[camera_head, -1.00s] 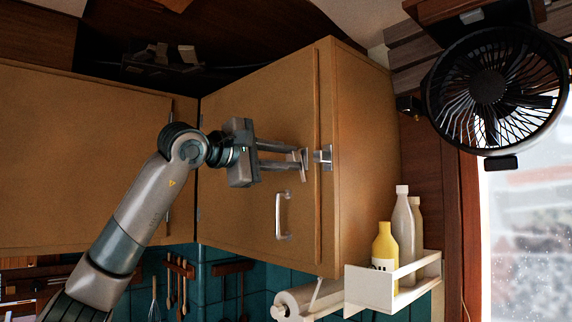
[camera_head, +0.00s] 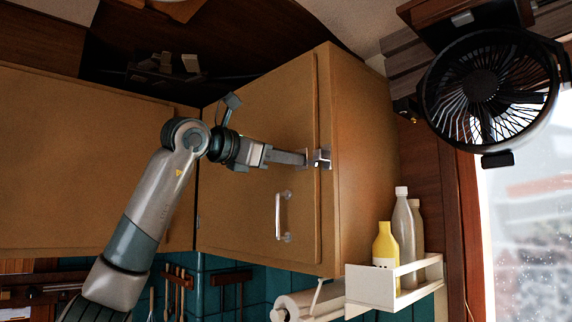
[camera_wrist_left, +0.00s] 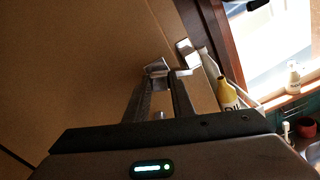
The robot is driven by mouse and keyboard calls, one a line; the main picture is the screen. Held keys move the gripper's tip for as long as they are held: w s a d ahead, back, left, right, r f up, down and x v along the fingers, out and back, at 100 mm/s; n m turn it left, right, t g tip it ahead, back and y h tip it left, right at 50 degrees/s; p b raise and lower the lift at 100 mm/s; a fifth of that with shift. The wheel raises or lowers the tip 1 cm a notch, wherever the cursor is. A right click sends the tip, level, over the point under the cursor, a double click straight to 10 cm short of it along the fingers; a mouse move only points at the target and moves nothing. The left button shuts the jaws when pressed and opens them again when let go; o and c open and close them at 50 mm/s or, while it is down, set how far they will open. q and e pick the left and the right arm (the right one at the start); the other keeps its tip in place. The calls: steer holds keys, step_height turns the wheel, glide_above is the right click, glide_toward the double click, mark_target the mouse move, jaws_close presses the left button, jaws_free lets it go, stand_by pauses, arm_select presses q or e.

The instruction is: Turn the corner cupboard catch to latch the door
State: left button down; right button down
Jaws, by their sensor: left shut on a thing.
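The corner cupboard door (camera_head: 245,118) is tan wood with a metal bar handle (camera_head: 281,216), and it looks flush with its frame. The metal catch (camera_head: 322,158) sits at the door's right edge. My left gripper (camera_head: 303,158) is at the catch, shut on its turning piece, with its fingers seen edge-on in the head view. The fingers hide most of the turning piece, so its exact angle is unclear. In the left wrist view the gripper (camera_wrist_left: 168,70) reaches to the door edge, beside a shiny metal plate of the catch (camera_wrist_left: 187,52). My right gripper is out of view.
A white shelf (camera_head: 370,289) with a yellow bottle (camera_head: 385,243) and pale bottles stands below right of the cupboard. A paper roll (camera_head: 297,305) hangs under it. A black fan (camera_head: 485,88) is at the upper right. The space before the door is free.

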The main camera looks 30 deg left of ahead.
arm_select(q)
steer(key=shift+n+b, duration=0.8)
steer(key=shift+n, duration=1.4)
steer(key=c, duration=1.5)
jaws_free()
steer(key=shift+s, duration=0.15)
